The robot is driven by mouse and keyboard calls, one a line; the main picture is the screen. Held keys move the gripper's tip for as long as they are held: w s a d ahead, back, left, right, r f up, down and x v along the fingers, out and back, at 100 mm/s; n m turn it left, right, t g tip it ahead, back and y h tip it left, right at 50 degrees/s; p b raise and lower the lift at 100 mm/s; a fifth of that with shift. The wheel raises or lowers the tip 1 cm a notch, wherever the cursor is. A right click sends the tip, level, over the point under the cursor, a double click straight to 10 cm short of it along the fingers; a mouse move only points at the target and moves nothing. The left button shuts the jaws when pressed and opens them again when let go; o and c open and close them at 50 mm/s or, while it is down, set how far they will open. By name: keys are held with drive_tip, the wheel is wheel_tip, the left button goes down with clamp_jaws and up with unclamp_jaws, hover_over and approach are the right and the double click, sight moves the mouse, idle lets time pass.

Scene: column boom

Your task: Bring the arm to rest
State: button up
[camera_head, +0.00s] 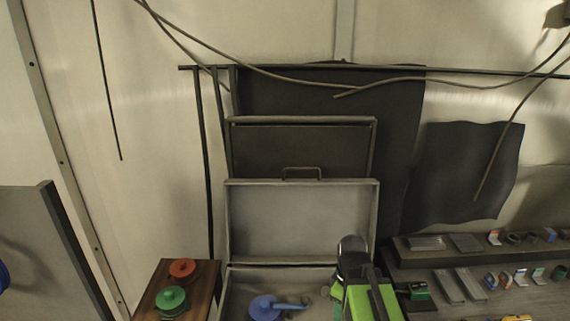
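My arm, green and black, rises from the bottom edge right of centre. My gripper (351,258) seems to be at its upper end, in front of the right side of a grey drawer unit. Its fingers cannot be made out clearly, so its opening and whether it holds anything cannot be told. Part of the arm is cut off by the bottom edge.
Shelves (428,258) with small items stand right. Cables hang above.

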drive_tip(key=m, duration=0.1)
drive_tip(key=f+m, duration=0.1)
drive_tip(key=f, duration=0.1)
drive_tip(key=shift+s+a+f+m, duration=0.1)
drive_tip(key=shift+s+a+m, duration=0.25)
drive_tip(key=shift+s+m, duration=0.05)
drive_tip(key=m, duration=0.4)
drive_tip(key=shift+s+r+m, duration=0.3)
drive_tip(key=shift+r+m, duration=0.05)
drive_tip(key=shift+m, duration=0.05)
drive_tip(key=m, duration=0.3)
